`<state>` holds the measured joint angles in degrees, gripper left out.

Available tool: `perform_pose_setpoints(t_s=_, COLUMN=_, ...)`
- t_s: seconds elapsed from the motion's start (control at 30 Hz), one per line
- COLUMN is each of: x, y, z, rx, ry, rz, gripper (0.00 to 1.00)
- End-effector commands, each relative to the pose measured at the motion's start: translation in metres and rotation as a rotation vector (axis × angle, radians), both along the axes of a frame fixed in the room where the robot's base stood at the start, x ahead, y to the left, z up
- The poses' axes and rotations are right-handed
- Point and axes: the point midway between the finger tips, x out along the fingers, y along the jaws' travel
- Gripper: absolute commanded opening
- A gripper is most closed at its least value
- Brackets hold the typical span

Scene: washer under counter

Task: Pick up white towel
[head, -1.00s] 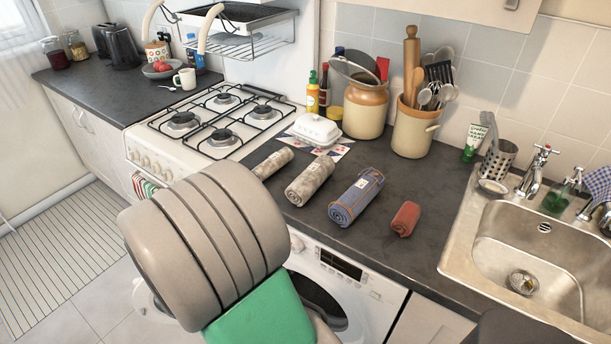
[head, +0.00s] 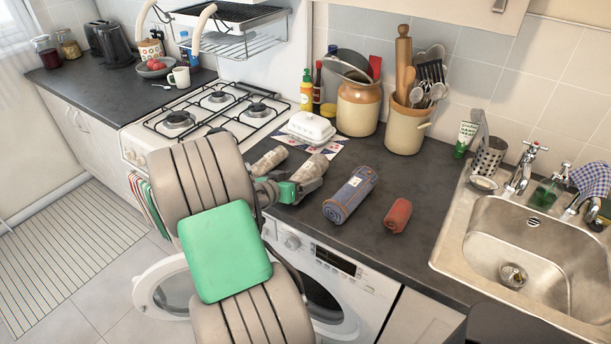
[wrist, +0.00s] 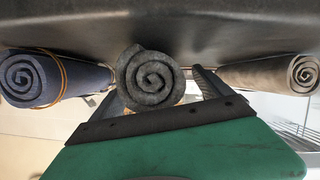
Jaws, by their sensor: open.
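I cannot tell which one is the white towel. My gripper (head: 297,189) is open at the near end of the middle roll, partly covering it. In the wrist view, which looks upside down, the middle roll (wrist: 152,77) shows its spiral end between the fingers of my gripper (wrist: 160,92). The left roll (wrist: 270,76) is at the right there. I cannot tell whether the fingers touch the middle roll.
A blue rolled towel (head: 350,195) lies close right of the middle roll, then a small red roll (head: 398,215). A white butter dish (head: 311,127) and jars stand behind. The hob (head: 215,108) is left, the sink (head: 520,250) right. The washer door (head: 165,290) hangs open below.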

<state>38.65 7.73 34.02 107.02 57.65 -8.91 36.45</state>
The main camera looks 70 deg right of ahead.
Motion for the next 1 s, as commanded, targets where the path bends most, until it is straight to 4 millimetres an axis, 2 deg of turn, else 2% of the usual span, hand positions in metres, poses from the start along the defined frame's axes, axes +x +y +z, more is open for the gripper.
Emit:
perform_pose_setpoints(t_s=0.07, x=0.0000, y=0.0002, z=-0.0001, rx=0.000, ry=0.000, rz=0.000, gripper=0.86)
perform_pose_setpoints(t_s=1.0, x=0.0003, y=0.0002, z=0.0009, rx=-0.001, ry=0.000, rz=0.000, gripper=0.11)
